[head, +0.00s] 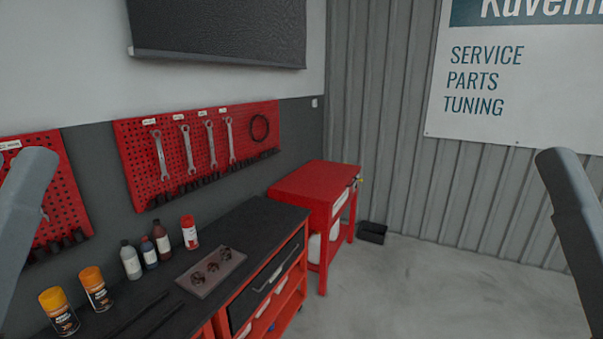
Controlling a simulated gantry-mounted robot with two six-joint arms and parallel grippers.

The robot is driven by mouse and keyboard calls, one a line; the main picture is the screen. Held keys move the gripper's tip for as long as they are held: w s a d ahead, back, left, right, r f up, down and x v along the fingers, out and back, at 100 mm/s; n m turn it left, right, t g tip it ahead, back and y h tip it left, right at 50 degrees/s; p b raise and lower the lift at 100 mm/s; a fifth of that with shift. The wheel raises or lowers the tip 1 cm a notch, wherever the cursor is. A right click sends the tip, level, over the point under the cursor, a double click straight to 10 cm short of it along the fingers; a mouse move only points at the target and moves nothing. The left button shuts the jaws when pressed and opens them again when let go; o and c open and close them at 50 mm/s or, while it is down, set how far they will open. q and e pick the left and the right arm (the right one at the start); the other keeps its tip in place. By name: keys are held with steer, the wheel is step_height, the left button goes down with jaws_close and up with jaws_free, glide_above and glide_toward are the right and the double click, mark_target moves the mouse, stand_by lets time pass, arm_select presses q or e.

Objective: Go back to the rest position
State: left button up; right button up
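Neither of my grippers shows in the head view. A grey rounded link, which looks like part of my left arm, rises at the left edge. A similar grey link stands at the right edge. Whatever lies at the ends of these arms is outside the picture, so I cannot see any fingers or anything held.
A black-topped workbench (262,217) runs along the left wall with spray cans (95,288), bottles (131,260) and a tray (211,290) on it. A red cart (312,182) and black bin (372,232) stand beyond. Wrenches hang on a red pegboard (135,150). The floor (440,290) at right is clear.

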arm_select(q)
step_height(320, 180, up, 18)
steer(key=p, duration=1.4)
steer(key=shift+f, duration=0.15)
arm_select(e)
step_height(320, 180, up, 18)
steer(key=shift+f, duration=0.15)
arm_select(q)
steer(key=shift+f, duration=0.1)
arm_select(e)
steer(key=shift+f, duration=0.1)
arm_select(q)
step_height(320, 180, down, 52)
steer(key=b, duration=5.2)
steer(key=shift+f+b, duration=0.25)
steer(key=shift+b, duration=0.15)
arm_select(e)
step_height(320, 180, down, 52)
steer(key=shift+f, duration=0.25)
